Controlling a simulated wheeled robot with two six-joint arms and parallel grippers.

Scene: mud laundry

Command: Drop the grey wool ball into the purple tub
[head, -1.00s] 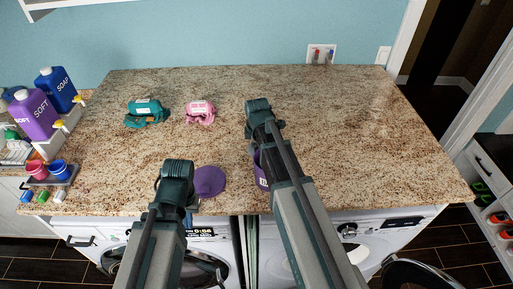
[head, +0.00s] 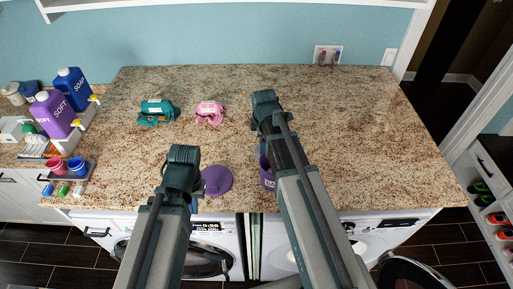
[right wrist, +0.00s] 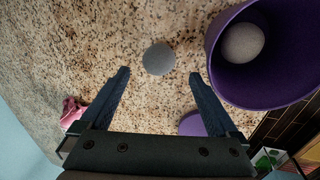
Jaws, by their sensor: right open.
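The grey wool ball (right wrist: 158,58) rests on the granite counter in the right wrist view, ahead of and between the fingertips of my right gripper (right wrist: 160,80). That gripper is open with nothing between its fingers. The purple tub (right wrist: 275,93) is at the upper right of that view, with a paler ball (right wrist: 243,42) inside. In the head view the tub (head: 266,174) is partly hidden behind my right arm, and the grey ball is hidden. My right gripper shows there over the counter (head: 264,98). My left gripper (head: 183,155) is above the counter's front edge; its fingers are hidden.
A purple lid (head: 217,180) lies flat on the counter between my arms. Teal (head: 157,111) and pink (head: 209,112) wrapped bundles lie farther back. Soap bottles (head: 73,88) and small cups (head: 77,165) stand at the left. The counter's right side is clear.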

